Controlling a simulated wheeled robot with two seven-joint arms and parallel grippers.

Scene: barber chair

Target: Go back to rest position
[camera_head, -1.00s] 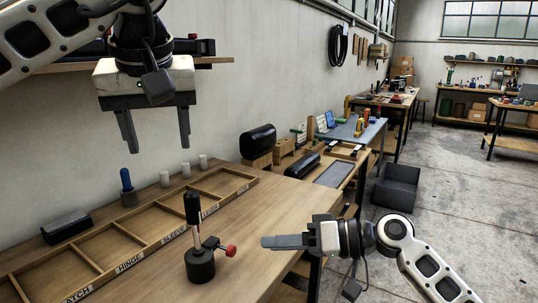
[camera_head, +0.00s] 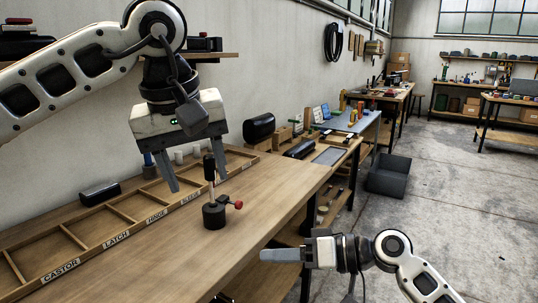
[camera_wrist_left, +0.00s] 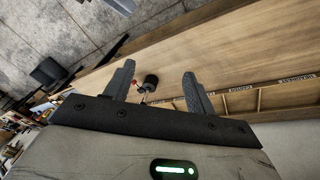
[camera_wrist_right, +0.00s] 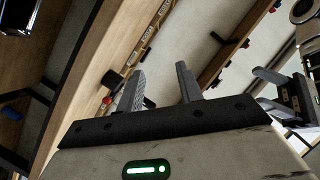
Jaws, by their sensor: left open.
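My left gripper (camera_head: 196,181) is open and empty. My right gripper (camera_head: 266,255) points left at the bench's front edge, low in the head view. The right wrist view shows its fingers (camera_wrist_right: 162,72) apart with nothing between them. My left gripper also shows at the right of that view (camera_wrist_right: 283,88).
A black post fixture (camera_head: 214,216) with a red knob stands on the wooden bench (camera_head: 150,250). Behind it is a labelled, divided tray (camera_head: 100,243). The concrete floor (camera_head: 450,200) at right is open.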

